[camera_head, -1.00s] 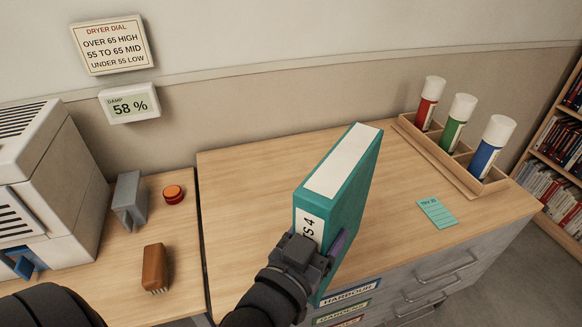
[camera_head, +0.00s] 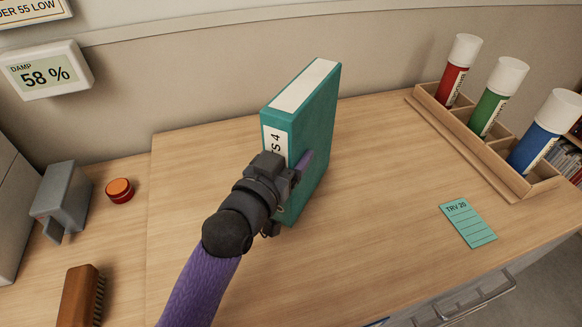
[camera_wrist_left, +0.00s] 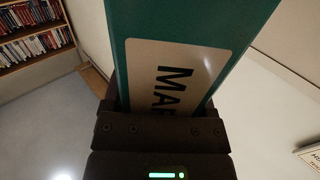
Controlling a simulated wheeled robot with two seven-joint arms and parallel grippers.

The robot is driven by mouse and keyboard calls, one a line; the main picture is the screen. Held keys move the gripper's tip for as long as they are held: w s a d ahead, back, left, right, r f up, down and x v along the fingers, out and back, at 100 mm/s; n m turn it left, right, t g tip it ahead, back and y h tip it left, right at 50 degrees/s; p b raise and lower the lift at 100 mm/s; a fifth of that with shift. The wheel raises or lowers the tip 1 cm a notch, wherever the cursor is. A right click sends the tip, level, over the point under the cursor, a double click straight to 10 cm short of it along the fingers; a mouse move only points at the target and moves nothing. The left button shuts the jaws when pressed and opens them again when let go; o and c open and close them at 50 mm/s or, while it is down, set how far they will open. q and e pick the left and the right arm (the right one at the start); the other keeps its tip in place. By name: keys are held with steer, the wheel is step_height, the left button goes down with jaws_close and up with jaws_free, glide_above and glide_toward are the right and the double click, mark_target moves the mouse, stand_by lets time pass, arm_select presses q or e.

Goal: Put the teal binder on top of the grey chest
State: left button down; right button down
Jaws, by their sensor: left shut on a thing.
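The teal binder (camera_head: 315,135) is upright over the wooden top of the grey chest (camera_head: 380,270), its labelled spine facing me. My left gripper (camera_head: 290,180) is shut on the lower part of the binder's spine end. The binder's lower edge is close to the chest top; I cannot tell whether it touches. In the left wrist view the binder (camera_wrist_left: 190,30) rises between the fingers, with part of its white label showing. My right gripper is not in view.
A wooden rack (camera_head: 490,150) with red, green and blue tubes stands at the chest's back right. A teal card (camera_head: 467,222) lies in front of it.

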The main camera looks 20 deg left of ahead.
arm_select(q)
steer(key=shift+f, duration=0.4)
steer(key=shift+r, duration=0.15)
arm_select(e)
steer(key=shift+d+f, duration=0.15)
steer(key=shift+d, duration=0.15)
arm_select(q)
steer(key=shift+c, duration=1.7)
jaws_free()
steer(key=shift+f, duration=0.2)
steer(key=shift+o, duration=1.7)
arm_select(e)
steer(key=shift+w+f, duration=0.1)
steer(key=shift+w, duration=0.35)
